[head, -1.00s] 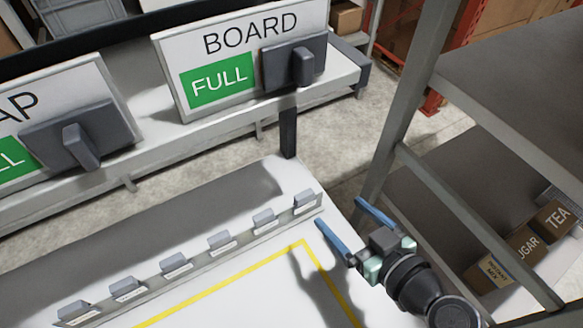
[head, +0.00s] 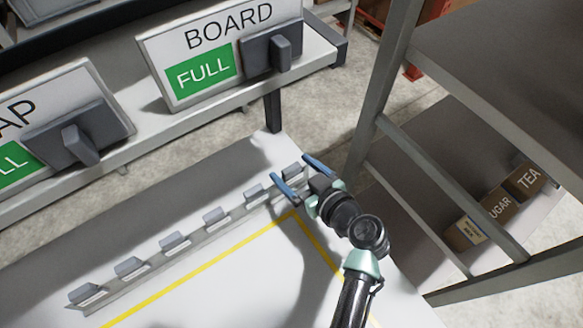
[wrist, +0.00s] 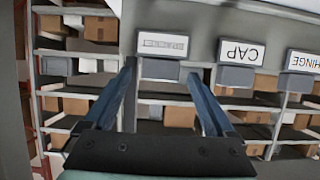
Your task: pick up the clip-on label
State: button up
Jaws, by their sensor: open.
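Several clip-on labels, each a grey clip with a white card, stand in a row on a rail on the white table. The rightmost clip-on label (head: 292,171) appears between the two blue fingers of my gripper (head: 293,168). My gripper is open, and no contact can be made out. In the wrist view, a clip-on label (wrist: 163,44) with small unreadable print lies between the fingertips, its grey clip lowest. A CAP label (wrist: 238,51) and a HINGE label (wrist: 300,61) are to its right, outside the fingers.
Behind the table are a BOARD sign (head: 218,35) with a green FULL panel and another partly cut-off sign (head: 40,90). A grey shelf rack (head: 500,90) stands close on the right, holding TEA (head: 528,178) and SUGAR boxes. A yellow line (head: 200,262) marks the table.

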jog(key=shift+w+a+f, duration=0.3)
jog(key=shift+w+a, duration=0.1)
jog(key=shift+w, duration=0.15)
jog(key=shift+c, duration=0.2)
jog(key=c, duration=1.4)
